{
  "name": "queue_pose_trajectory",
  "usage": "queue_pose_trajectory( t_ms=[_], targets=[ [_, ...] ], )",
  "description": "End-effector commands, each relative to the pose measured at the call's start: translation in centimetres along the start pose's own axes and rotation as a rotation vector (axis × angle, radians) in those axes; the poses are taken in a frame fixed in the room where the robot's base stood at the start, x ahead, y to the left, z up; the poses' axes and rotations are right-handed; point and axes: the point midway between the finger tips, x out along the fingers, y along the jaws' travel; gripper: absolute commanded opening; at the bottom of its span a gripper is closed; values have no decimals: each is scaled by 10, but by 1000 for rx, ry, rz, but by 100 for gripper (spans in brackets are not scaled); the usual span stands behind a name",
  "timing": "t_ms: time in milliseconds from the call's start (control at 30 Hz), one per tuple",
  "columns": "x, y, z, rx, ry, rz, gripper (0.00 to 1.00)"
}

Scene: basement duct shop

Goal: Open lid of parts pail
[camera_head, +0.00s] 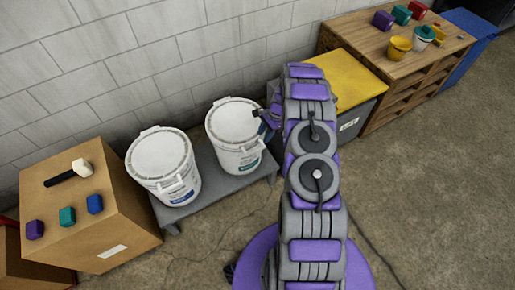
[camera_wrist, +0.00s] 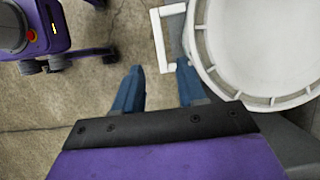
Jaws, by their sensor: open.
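Two white lidded pails stand on a low grey bench: a left pail (camera_head: 165,168) with a blue label and a right pail (camera_head: 237,140) with a teal label. Both lids look closed; I cannot tell which is the parts pail. My gripper (camera_head: 262,116) is at the right pail's right side, near its rim. In the wrist view my gripper (camera_wrist: 162,78) is open and empty. A white handle (camera_wrist: 163,42) sticks out from the round white lid (camera_wrist: 268,40), just beyond and between the blue fingertips. I see no contact.
A cardboard box (camera_head: 125,215) with a mallet (camera_head: 68,173) and coloured blocks stands left of the bench (camera_head: 205,190). A yellow-lidded grey bin (camera_head: 350,80) and a wooden workbench (camera_head: 395,85) stand right. A block wall is behind; the front floor is clear.

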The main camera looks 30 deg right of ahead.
Motion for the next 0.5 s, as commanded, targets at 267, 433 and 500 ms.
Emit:
queue_pose_trajectory(
  t_ms=[267,433,500],
  targets=[
    [57,1,4,1,5,2,40],
    [76,-1,4,1,9,-1,40],
    [81,-1,3,1,7,-2,40]
  ],
)
